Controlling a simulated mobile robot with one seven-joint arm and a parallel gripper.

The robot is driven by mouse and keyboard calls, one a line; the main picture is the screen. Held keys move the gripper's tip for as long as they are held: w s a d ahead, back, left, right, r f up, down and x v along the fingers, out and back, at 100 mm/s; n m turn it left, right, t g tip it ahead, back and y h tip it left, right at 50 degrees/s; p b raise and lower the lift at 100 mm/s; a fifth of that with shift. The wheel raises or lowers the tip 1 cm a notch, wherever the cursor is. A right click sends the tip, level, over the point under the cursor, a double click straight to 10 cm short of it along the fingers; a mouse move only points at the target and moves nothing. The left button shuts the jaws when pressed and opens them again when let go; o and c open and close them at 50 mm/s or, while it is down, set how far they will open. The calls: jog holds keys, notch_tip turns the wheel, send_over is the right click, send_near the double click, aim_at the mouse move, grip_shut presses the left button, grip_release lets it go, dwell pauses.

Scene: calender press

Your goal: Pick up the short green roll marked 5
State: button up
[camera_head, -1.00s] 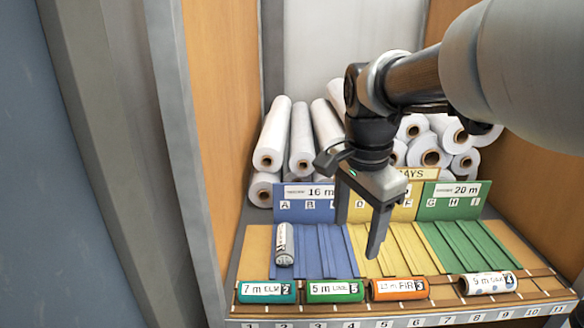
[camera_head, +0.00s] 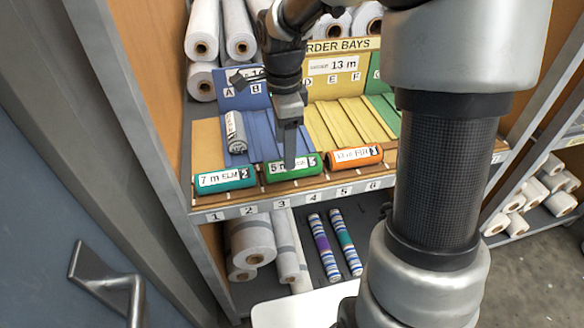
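The short green roll (camera_head: 272,175) lies on the front ledge of the rack, with a white label reading "5 m" and a dark 5 at its right end. My gripper (camera_head: 289,165) points down at this roll. Its one visible finger overlaps the middle of the label and hides some of the text. The other finger is hidden behind it, so I cannot tell how wide the gap is or whether the fingers touch the roll.
A teal roll (camera_head: 225,180) marked 2 lies close on the left and an orange roll (camera_head: 355,157) on the right. Yellow slats (camera_head: 345,122) are empty. A door handle (camera_head: 105,285) shows lower left.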

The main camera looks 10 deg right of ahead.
notch_tip(320, 180, down, 6)
jog(key=shift+s+r+b, duration=0.1)
jog(key=shift+b, duration=0.2)
jog(key=shift+r, duration=0.1)
jog(key=c, duration=1.2)
